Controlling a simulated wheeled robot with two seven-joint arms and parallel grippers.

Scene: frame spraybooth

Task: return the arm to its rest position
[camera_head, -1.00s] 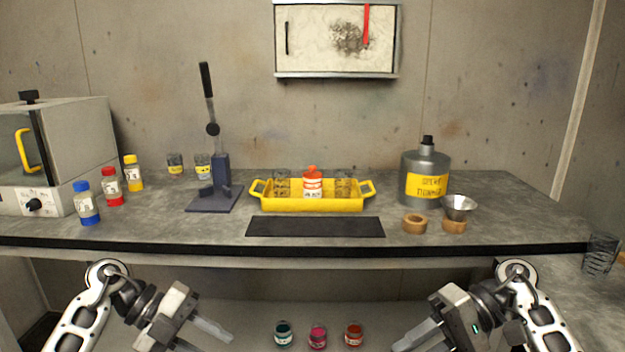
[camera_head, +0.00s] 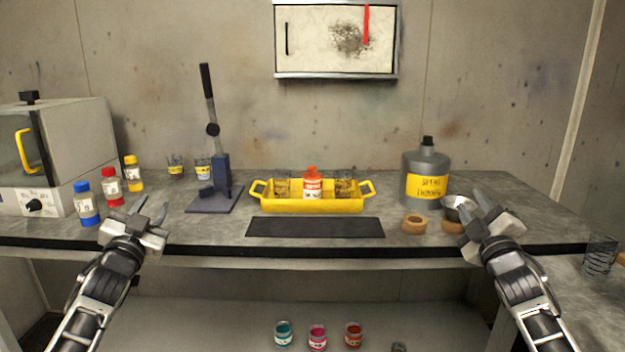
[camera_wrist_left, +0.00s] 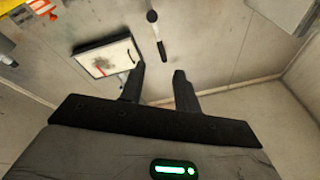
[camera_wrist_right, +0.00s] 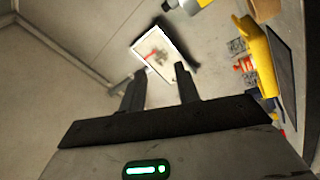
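My left gripper (camera_head: 150,215) is raised in front of the bench's left part, right of the blue-capped bottle in the picture. Its two fingers stand apart with nothing between them, as the left wrist view (camera_wrist_left: 158,85) also shows. My right gripper (camera_head: 478,205) is raised at the bench's right front, in front of the metal funnel, which it partly covers. Its fingers are apart and empty, also in the right wrist view (camera_wrist_right: 160,88). Both arms come up from the bottom corners with fingers pointing up.
The bench (camera_head: 300,243) holds a yellow tray (camera_head: 312,206) with an orange-capped bottle, a dark mat (camera_head: 315,227), a lever press (camera_head: 218,180), a grey jug (camera_head: 425,170), cork rings (camera_head: 414,223) and capped bottles (camera_head: 86,205). Small jars (camera_head: 318,336) stand on the lower shelf.

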